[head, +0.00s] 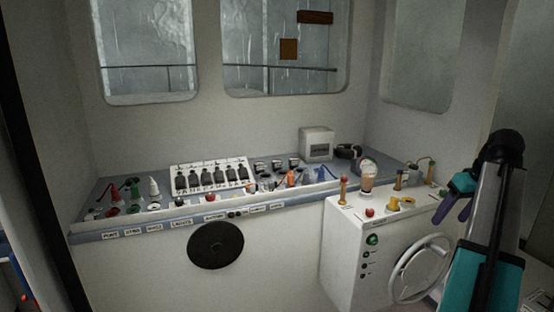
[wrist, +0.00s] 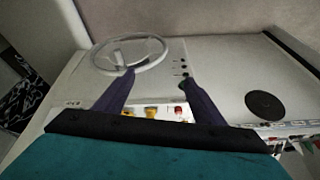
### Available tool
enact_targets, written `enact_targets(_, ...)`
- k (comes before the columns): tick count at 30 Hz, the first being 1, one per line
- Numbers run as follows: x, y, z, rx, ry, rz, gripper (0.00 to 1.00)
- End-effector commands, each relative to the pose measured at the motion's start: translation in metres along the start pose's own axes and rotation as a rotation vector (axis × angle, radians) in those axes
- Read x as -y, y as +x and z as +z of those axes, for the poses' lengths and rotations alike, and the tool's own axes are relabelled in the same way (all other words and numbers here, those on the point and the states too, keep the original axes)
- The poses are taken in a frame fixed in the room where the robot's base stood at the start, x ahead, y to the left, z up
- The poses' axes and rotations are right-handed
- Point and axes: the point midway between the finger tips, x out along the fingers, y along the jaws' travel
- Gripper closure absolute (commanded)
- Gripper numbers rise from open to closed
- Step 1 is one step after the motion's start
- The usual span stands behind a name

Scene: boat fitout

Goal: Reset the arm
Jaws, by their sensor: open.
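My gripper (head: 463,195) is at the right of the head view, on my raised teal and black arm, beside the right end of the white console box. Its two purple fingers also show in the wrist view (wrist: 158,82), spread apart with nothing held between them. Beyond the fingers, the wrist view shows the white console box (wrist: 215,62) with its handwheel (wrist: 130,53). In the head view the same handwheel (head: 420,268) is on the front of the console box (head: 342,258), low and left of my arm.
A grey-blue counter (head: 180,228) runs along the wall, carrying a switch panel (head: 210,177), small coloured fittings and a grey box (head: 317,143). A black disc (head: 215,245) is on its front. Knobs and posts stand on the console box top, close to my gripper.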

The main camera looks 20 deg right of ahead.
Motion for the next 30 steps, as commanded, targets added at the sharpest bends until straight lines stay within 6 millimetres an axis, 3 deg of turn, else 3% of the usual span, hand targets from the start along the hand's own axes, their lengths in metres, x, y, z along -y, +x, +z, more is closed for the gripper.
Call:
enact_targets(7,0.047,0.081,-0.017,0.067,-0.069,-0.092,0.37)
enact_targets(14,0.103,0.163,-0.019,0.149,-0.137,-0.181,0.37)
enact_targets(23,0.177,0.261,-0.003,0.261,-0.218,-0.272,0.37)
enact_targets(30,0.237,0.332,0.023,0.351,-0.275,-0.326,0.37)
